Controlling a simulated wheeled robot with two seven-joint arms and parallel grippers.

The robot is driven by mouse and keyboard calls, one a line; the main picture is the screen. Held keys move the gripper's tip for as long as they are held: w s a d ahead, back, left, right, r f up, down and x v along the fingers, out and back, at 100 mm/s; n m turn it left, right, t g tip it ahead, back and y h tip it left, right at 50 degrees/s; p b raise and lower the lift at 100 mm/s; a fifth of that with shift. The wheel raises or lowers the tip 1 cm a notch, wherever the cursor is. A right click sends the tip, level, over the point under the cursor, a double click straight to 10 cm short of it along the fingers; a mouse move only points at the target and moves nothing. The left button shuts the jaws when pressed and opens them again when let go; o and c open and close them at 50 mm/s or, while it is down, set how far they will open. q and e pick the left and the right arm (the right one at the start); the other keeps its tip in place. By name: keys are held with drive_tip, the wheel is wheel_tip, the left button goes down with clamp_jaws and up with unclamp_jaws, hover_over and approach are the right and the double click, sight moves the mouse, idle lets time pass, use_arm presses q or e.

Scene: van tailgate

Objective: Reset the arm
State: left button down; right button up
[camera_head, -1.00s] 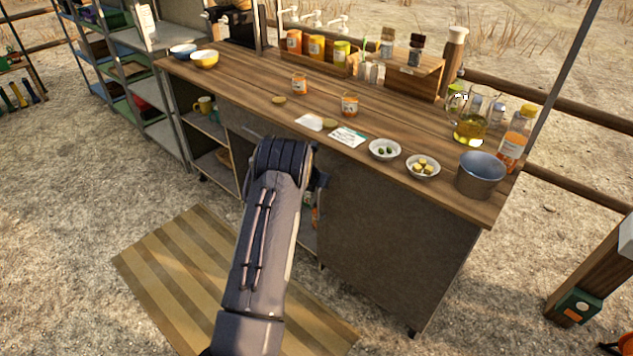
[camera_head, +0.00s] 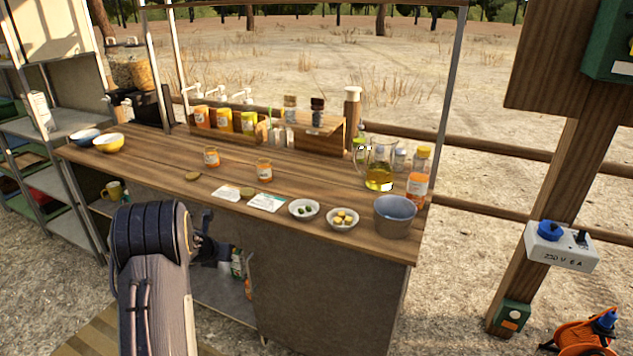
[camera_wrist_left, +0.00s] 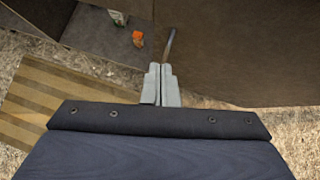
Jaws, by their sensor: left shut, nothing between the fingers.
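My left arm rises from the bottom left of the head view, in front of the wooden-topped counter (camera_head: 155,160). My left gripper (camera_wrist_left: 161,85) is shut and empty in the left wrist view, its two pale fingers together. It points towards the counter's lower cabinet (camera_wrist_left: 230,50). A slim grey bar (camera_wrist_left: 169,44) shows just beyond the fingertips; I cannot tell whether they touch it. In the head view the fingers are mostly hidden behind my arm. My right gripper is in neither view.
Jars (camera_head: 264,170), small bowls (camera_head: 342,218), a grey pot (camera_head: 394,216) and an oil jug (camera_head: 379,172) stand on the counter. A wooden post with a socket box (camera_head: 561,246) is at right. A striped mat (camera_wrist_left: 50,115) lies on the ground.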

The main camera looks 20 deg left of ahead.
use_arm(q)
drive_tip(key=shift+r, duration=0.1)
drive_tip(key=s+d+r+n+t+y+p, duration=0.1)
drive_tip(key=s+d+r+n, duration=0.1)
drive_tip(key=s+r+n, duration=0.5)
drive_tip(key=s+d+r+n+y+p, duration=0.1)
drive_tip(key=s+r+n+y+p, duration=0.1)
drive_tip(key=r+n, duration=0.9)
use_arm(e)
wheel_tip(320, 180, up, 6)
drive_tip(key=p, duration=0.3)
use_arm(q)
drive_tip(key=s+d+r+n+g+h, duration=0.2)
drive_tip(key=s+d+n+h, duration=0.6)
drive_tip(key=s+d+n, duration=0.9)
drive_tip(key=s+d+g, duration=0.2)
drive_tip(key=s+d, duration=0.7)
drive_tip(key=d, duration=0.1)
drive_tip(key=shift+s+d+n, duration=0.25)
drive_tip(key=shift+s+n, duration=0.05)
drive_tip(key=shift+n, duration=0.1)
